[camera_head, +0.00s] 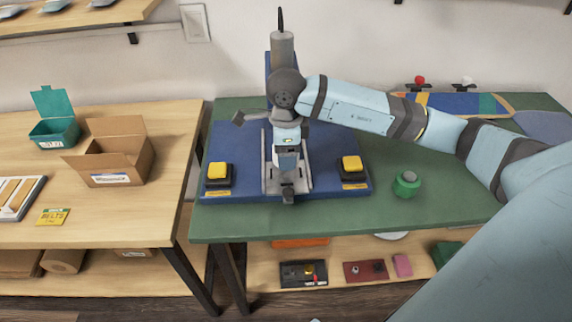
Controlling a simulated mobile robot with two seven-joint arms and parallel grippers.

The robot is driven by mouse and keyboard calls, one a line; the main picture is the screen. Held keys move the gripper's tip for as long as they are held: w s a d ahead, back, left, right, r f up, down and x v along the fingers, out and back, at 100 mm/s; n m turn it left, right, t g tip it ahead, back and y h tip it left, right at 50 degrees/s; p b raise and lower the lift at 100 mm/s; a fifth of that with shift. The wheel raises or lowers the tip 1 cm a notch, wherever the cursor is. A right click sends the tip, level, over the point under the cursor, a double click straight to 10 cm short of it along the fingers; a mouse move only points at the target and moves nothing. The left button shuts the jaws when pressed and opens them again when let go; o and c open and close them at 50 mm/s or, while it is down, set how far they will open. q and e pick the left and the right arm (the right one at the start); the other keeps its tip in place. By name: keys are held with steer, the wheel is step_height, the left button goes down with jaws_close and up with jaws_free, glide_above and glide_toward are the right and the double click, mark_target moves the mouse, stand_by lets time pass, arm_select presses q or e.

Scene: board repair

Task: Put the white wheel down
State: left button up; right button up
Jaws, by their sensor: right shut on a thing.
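My right arm reaches in from the right, and my right gripper (287,170) points down over the middle of the blue press station (335,135). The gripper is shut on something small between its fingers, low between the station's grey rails. I cannot make out a white wheel there; the fingers and rails hide what is held. My left gripper is not in view.
Yellow buttons (217,170) and (351,163) flank the gripper. A green round object (407,184) stands on the green table (450,205) at right. An open cardboard box (116,160) and teal bin (54,130) are on the left table. The green table's front is clear.

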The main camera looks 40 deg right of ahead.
mark_target(286, 174)
step_height(286, 174, down, 4)
steer(key=shift+r, duration=0.25)
steer(key=shift+f+b, duration=0.3)
steer(key=shift+f, duration=0.2)
steer(key=o, duration=1)
